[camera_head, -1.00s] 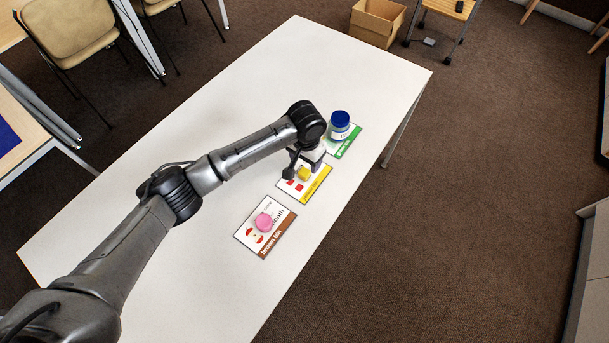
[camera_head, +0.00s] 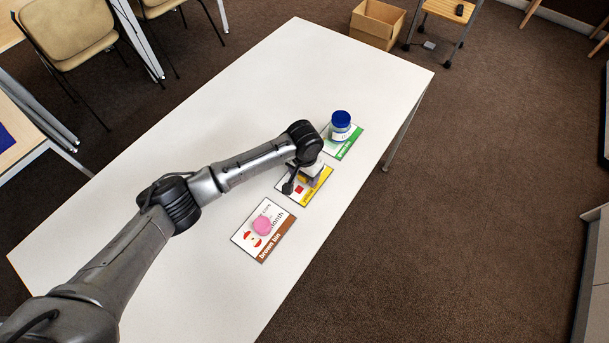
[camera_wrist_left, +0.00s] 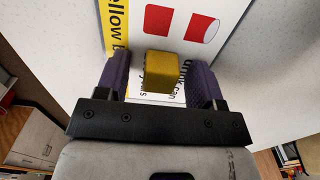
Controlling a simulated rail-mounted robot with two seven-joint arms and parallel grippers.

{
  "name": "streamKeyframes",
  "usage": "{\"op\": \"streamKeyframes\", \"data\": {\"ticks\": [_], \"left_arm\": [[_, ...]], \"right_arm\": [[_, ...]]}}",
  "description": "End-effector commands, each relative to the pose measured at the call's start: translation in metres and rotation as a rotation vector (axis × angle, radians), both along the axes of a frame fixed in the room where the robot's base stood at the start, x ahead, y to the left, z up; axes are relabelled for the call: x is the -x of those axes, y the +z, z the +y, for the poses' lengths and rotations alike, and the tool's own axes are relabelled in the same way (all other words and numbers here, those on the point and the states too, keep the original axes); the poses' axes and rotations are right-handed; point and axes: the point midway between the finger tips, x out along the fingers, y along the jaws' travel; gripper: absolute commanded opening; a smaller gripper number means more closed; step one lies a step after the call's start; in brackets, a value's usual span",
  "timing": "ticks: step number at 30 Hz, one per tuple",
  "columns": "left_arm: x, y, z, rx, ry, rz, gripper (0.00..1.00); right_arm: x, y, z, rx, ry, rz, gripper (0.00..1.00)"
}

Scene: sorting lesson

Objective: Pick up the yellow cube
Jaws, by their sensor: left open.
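The yellow cube (camera_wrist_left: 161,71) shows in the left wrist view between the two fingers of my left gripper (camera_wrist_left: 160,62), with a gap on each side. The cube rests on the card with the yellow label strip (camera_head: 322,184). In the head view my left gripper (camera_head: 310,176) is low over that card and hides most or all of the cube. My left gripper is open. My right gripper is in neither view.
A jar with a blue lid (camera_head: 341,120) stands on the green-edged card (camera_head: 347,149), close beyond my left gripper. A pink object (camera_head: 263,224) lies on the brown-edged card (camera_head: 270,248) nearer to me. The white table (camera_head: 230,130) is otherwise clear.

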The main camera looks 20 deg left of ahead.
Motion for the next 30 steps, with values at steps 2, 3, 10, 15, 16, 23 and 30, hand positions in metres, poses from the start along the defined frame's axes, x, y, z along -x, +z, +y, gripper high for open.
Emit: {"op": "streamKeyframes", "data": {"ticks": [2,3,10,15,16,23,30], "left_arm": [[0.000,0.001,0.000,0.000,0.000,0.000,0.59],[0.000,0.001,0.000,0.000,0.000,0.000,0.55],[0.000,0.001,0.000,0.000,0.000,0.000,0.33],[0.000,0.001,0.000,0.000,0.000,0.000,0.17],[0.000,0.001,0.000,0.000,0.000,0.000,0.14],[0.000,0.001,0.000,0.000,0.000,0.000,0.09],[-0.001,0.021,0.000,0.001,-0.001,-0.002,0.09]], "right_arm": [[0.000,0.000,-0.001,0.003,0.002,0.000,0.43],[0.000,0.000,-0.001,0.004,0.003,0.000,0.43],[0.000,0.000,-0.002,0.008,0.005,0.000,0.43],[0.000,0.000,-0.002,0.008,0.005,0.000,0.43],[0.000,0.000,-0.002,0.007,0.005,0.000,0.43],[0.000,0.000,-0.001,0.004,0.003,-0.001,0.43],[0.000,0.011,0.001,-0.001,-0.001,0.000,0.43]]}}
